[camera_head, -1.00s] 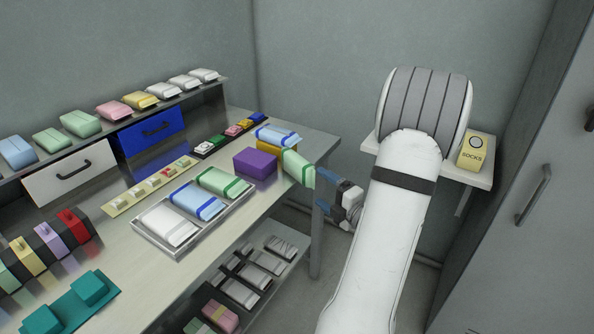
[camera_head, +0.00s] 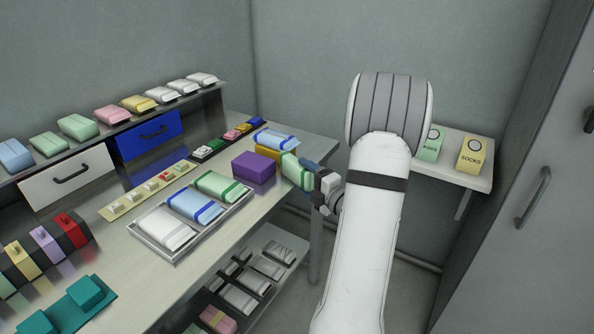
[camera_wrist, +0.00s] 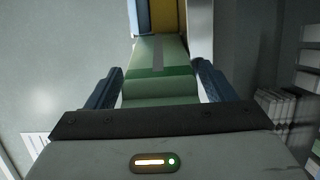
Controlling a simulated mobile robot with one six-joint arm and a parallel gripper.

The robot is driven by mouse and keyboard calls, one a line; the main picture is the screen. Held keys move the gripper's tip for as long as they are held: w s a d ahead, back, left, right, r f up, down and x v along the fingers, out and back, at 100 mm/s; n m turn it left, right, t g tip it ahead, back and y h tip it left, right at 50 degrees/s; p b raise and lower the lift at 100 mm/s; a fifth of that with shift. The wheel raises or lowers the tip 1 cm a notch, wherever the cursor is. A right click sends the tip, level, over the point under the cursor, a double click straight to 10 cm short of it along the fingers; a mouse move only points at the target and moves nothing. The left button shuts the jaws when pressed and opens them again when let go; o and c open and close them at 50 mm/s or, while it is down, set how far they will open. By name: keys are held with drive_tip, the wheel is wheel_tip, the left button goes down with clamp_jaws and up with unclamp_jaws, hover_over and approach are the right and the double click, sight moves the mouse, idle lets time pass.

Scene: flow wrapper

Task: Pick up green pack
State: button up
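A light green pack (camera_head: 291,169) with a dark green band stands at the right edge of the table, beside a yellow block. It also shows in the wrist view (camera_wrist: 160,55), between my two fingers. My gripper (camera_head: 307,172) is at the pack's right side. In the wrist view my gripper (camera_wrist: 159,68) is open, with one blue finger on each side of the pack and narrow gaps visible. Part of the pack is hidden behind my finger in the head view. A second green pack (camera_head: 217,186) lies in the metal tray (camera_head: 176,256).
A blue-and-white pack (camera_head: 276,139) lies on the yellow block (camera_head: 267,152). A purple box (camera_head: 254,167) stands left of them. A wall shelf (camera_head: 468,175) holds two labelled boxes. A lower rack with packs is under the table.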

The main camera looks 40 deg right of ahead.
drive_tip(key=c, duration=0.9)
drive_tip(key=shift+c, duration=0.2)
drive_tip(key=shift+s+d+r, duration=0.1)
drive_tip(key=shift+s+r, duration=0.3)
drive_tip(key=shift+r, duration=0.1)
drive_tip(key=s+r+p, duration=0.1)
drive_tip(key=s+r, duration=0.2)
drive_tip(key=s, duration=0.3)
drive_tip(key=s+d+r+p, duration=0.1)
drive_tip(key=s+r+p, duration=0.1)
drive_tip(key=s+r, duration=0.2)
drive_tip(key=shift+s, duration=1.7)
